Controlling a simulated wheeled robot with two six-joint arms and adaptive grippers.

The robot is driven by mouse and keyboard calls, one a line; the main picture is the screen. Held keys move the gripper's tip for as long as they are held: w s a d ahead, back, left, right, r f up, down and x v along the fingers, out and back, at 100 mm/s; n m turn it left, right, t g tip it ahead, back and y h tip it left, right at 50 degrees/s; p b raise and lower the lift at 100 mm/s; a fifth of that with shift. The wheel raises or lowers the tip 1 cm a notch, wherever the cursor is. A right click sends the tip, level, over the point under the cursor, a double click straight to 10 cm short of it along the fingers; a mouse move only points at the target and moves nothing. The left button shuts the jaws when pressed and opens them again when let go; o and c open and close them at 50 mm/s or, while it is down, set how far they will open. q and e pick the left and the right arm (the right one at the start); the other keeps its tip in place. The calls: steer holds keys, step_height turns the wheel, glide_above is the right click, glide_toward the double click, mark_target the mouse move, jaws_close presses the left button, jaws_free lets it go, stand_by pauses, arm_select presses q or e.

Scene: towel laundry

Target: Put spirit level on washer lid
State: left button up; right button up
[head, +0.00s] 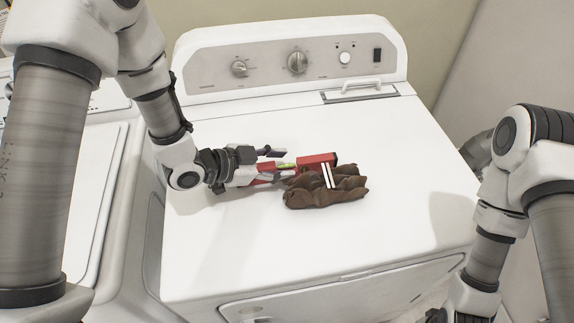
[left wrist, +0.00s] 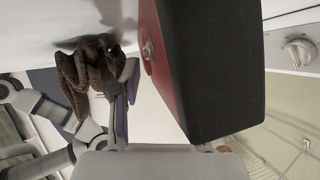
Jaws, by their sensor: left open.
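The spirit level, a red block with dark ends (head: 318,160), is above the white washer lid (head: 400,190), beside and partly behind a crumpled brown towel (head: 325,195). I cannot tell whether it touches the lid or the towel. In the left wrist view the level (left wrist: 205,65) is large, close and red and black. One purple-padded finger shows beside the level in the left wrist view; the other is hidden. My right gripper's fingers are out of frame.
The washer's control panel (head: 290,60) with knobs stands at the back. A second white appliance (head: 95,190) is on the left. The lid is clear to the right and in front of the towel. My right arm is at the right edge.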

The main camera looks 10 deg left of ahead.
arm_select(q)
steer(key=shift+s, duration=0.1)
jaws_close()
